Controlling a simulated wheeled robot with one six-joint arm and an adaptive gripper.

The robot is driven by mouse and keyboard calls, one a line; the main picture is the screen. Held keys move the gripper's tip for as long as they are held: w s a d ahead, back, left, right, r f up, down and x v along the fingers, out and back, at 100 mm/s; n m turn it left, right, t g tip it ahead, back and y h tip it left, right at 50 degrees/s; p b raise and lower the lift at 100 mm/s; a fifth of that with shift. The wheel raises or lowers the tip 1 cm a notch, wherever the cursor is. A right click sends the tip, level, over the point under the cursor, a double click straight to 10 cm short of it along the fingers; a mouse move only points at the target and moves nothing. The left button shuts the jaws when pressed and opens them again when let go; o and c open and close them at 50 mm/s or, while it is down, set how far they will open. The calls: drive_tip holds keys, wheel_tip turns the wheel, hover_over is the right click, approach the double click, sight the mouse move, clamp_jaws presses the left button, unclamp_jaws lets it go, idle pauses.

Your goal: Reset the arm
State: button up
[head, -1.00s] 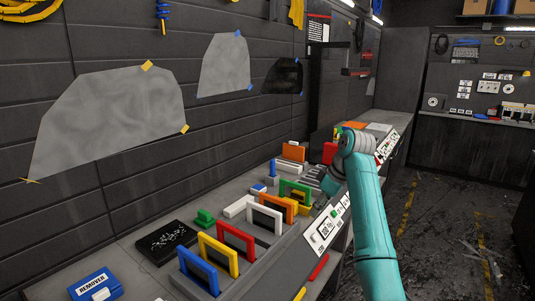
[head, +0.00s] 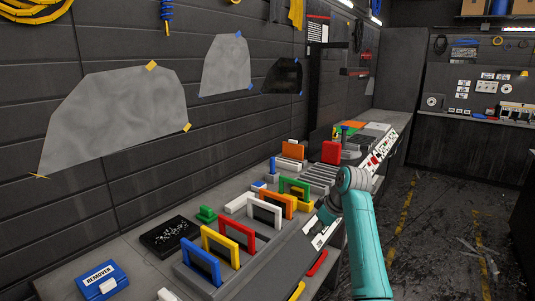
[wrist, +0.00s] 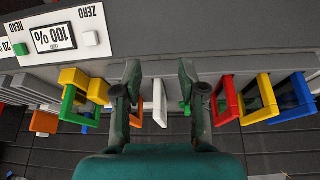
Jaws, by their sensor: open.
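My teal arm (head: 365,245) reaches over the front edge of the workbench in the head view, with its wrist bent toward the bench. My gripper (wrist: 158,72) is open and empty in the wrist view. Its two dark fingers stand apart, with a white frame (wrist: 160,103) showing between them, beyond the fingertips. In the head view the gripper is small and partly hidden by the arm, so its exact distance from the frames cannot be told.
A row of coloured frames, including blue (head: 197,263), yellow (head: 221,246) and red (head: 237,234), stands on the bench. A remover box (head: 99,280) and a black tray (head: 168,237) lie nearer. The floor (head: 440,215) to the right is open.

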drive_tip(key=s+f+m+t, duration=0.15)
drive_tip(key=s+f, duration=0.35)
drive_tip(key=f, duration=0.7)
drive_tip(key=s+f+m+t, duration=0.15)
drive_tip(key=s+f, duration=0.35)
drive_tip(key=f, duration=0.7)
drive_tip(key=s+d+f+m+t+h, duration=0.1)
drive_tip(key=s+f+m, duration=0.1)
drive_tip(key=s+f, duration=0.6)
drive_tip(key=s+d+f+m+t+h, duration=0.15)
drive_tip(key=s+f, duration=0.25)
drive_tip(key=s, duration=0.7)
drive_tip(key=s+r+m+t, duration=0.2)
drive_tip(key=s+r+t, duration=0.15)
drive_tip(key=s, duration=1.85)
drive_tip(key=s+d+r+m+t+h, duration=0.1)
drive_tip(key=s+r+t, duration=0.1)
drive_tip(key=s+r, duration=1.4)
wheel_tip(320, 180, up, 3)
drive_tip(key=shift+r, duration=0.15)
